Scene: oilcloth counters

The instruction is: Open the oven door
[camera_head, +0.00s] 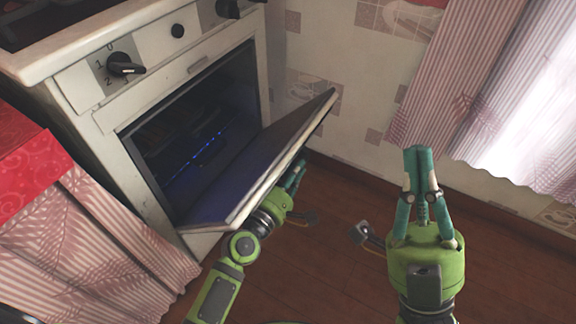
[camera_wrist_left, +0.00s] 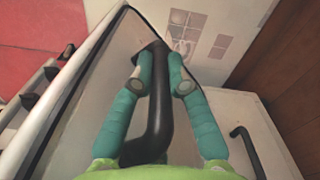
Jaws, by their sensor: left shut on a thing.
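The oven (camera_head: 92,75) is a white-fronted stove at the left. Its oven door (camera_head: 262,165) hangs part-way open, tilted outward, with the dark inside (camera_head: 190,135) showing blue light. My left gripper (camera_head: 293,178) is beside the outer face of the door, partly hidden behind its edge. In the left wrist view, my left gripper (camera_wrist_left: 159,62) has its teal fingers on either side of the black door handle (camera_wrist_left: 159,110) and is shut on it. My right gripper (camera_head: 417,152) is to the right of the door, fingers together, apart from the oven and holding nothing visible.
Knobs (camera_head: 122,66) sit on the panel above the door. A red-topped counter (camera_head: 25,160) with a striped curtain (camera_head: 90,250) stands left of the oven. A tiled wall (camera_head: 335,50) and curtained window are behind. The wooden floor (camera_head: 320,270) around the door looks mostly clear.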

